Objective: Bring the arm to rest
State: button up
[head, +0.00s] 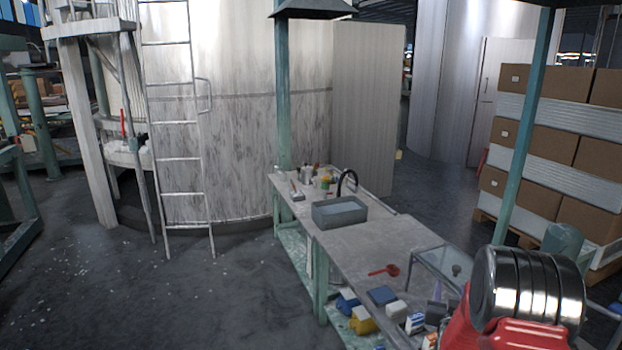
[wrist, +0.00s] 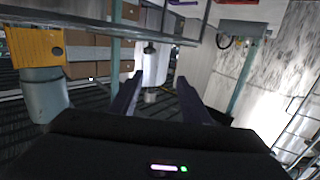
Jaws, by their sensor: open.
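My gripper (wrist: 157,90) shows in the wrist view with its two dark fingers apart. Nothing is between the fingertips, only the distant floor and pale columns behind them. The wrist view is tilted strongly. In the head view, a red and polished metal part of my arm fills the lower right corner; my gripper itself is not visible there.
A long workbench (head: 345,242) carries a grey basin (head: 339,212), a red ladle-like item (head: 385,270) and several small objects. Stacked cartons (head: 548,145) stand at right. A ladder (head: 180,125) leans by a large tank (head: 235,130). The floor at left (head: 150,300) is clear.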

jog(key=s+a+r+n+g+y, duration=0.1)
jog(key=s+a+r+g+y, duration=0.1)
jog(key=s+a+r, duration=0.45)
jog(key=s+a+r+n+g+y, duration=0.15)
jog(key=s+a+r, duration=0.25)
jog(key=a+r, duration=0.5)
jog(key=s+a+g+y, duration=0.1)
jog(key=s+a+g, duration=0.1)
jog(key=s, duration=0.8)
jog(key=s+a+n+g+y, duration=0.1)
jog(key=s+a, duration=0.4)
jog(key=s, duration=0.5)
jog(key=s+a+r+n+g+y, duration=0.1)
jog(key=s+a+g, duration=0.2)
jog(key=s, duration=0.7)
jog(key=shift+s+a, duration=0.35)
jog(key=shift+a, duration=0.4)
jog(key=shift+g, duration=0.25)
